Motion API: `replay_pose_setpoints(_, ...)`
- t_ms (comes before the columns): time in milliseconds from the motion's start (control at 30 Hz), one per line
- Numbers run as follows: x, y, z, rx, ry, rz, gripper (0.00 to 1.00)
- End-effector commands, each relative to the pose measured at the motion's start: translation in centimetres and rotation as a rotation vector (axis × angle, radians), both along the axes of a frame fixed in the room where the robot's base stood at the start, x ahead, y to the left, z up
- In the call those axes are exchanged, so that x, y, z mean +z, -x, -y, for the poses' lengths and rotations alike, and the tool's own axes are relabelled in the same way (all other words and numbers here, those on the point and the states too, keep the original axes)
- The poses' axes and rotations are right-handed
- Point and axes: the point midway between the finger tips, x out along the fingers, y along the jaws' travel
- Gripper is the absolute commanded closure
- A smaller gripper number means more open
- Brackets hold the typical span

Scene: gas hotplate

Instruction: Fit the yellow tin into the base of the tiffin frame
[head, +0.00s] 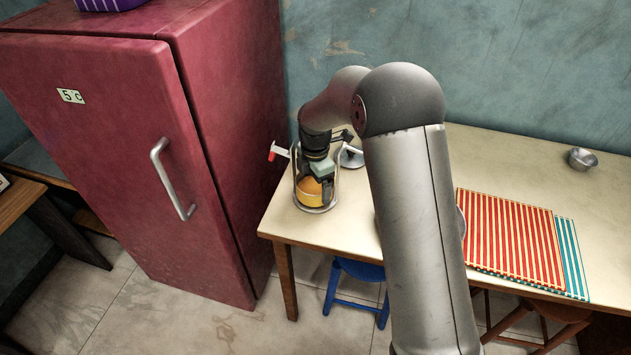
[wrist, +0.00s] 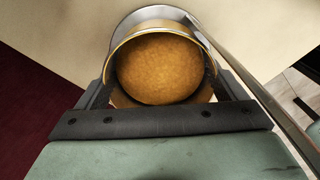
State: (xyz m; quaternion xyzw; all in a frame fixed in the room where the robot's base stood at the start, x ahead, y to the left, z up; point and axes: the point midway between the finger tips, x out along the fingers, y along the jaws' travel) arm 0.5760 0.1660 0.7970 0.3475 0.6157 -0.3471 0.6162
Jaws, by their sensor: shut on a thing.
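The yellow tin (head: 309,193) is at the left end of the table, within the tiffin frame (head: 318,209). In the wrist view the tin (wrist: 158,65) shows from above, with an orange-brown filling and a shiny rim. My gripper (head: 314,184) is over the tin and shut on it, with a dark finger on each side. The frame's metal base rim (wrist: 140,14) curves just beyond the tin, and one upright bar (wrist: 250,85) runs past its right side. Whether the tin touches the base is hidden.
A red fridge (head: 130,130) stands close left of the table (head: 340,218). A red-tipped handle (head: 276,152) and a round metal lid (head: 352,157) are near the frame. Striped mats (head: 510,238) and a small metal bowl (head: 582,158) lie to the right. A blue stool (head: 355,270) is below.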

Motion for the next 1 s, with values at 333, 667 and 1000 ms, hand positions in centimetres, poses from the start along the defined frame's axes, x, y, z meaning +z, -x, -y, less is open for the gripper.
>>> replay_pose_setpoints(333, -0.3, 0.0, 0.1, 0.000, 0.001, -0.001, 0.00)
replay_pose_setpoints(667, 1.2, -0.1, 0.0, -0.001, -0.001, 0.002, 0.00)
replay_pose_setpoints(1000, 8.4, -0.1, 0.1, -0.002, -0.001, 0.003, 0.00)
